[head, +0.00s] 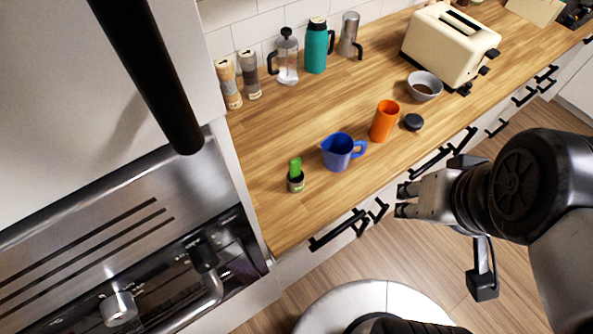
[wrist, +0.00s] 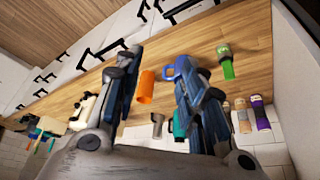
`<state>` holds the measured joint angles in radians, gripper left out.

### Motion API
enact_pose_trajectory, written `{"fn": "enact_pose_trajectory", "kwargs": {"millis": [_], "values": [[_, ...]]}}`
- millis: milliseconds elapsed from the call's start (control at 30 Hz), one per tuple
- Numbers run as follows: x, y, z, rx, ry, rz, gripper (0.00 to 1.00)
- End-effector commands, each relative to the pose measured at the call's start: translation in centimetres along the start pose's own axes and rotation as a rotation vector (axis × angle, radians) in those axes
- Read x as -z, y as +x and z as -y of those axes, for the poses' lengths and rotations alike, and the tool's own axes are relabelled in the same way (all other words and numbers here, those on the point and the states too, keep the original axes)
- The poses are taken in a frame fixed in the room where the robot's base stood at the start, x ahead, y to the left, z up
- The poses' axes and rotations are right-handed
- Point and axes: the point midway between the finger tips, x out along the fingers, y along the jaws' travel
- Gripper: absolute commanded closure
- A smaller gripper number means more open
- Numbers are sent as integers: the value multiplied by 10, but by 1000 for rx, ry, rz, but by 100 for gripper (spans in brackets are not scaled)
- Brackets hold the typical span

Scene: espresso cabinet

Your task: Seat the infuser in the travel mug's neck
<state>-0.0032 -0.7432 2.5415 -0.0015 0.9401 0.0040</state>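The infuser (head: 295,174) stands upright near the counter's left end, with a bright green top and a darker round lower part. It also shows in the wrist view (wrist: 227,66). The orange cup (head: 384,122), which looks like the travel mug, stands upright near the counter's front, right of a blue jug. It also shows in the wrist view (wrist: 147,88). The inside of its neck is not clear. My gripper (head: 402,200) is in front of the counter edge, apart from both. In the wrist view its fingers (wrist: 157,72) are spread with nothing held.
The blue jug (head: 337,152) stands between infuser and orange cup. A dark round lid (head: 413,122) lies right of the cup, with a bowl (head: 424,87) and toaster (head: 450,45) beyond. A press (head: 287,60), teal bottle (head: 316,48) and shakers (head: 229,85) line the back. The middle-left counter is clear.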

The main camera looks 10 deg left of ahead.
Motion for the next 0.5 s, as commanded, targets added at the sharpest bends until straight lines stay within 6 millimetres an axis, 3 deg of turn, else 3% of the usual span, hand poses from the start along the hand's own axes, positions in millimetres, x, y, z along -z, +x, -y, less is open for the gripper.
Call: {"fn": "enact_pose_trajectory", "kwargs": {"millis": [167, 267, 500], "values": [[30, 4, 19, 27, -28, 62, 48], [56, 14, 42, 46, -55, 121, 41], [106, 60, 117, 64, -120, 262, 39]]}}
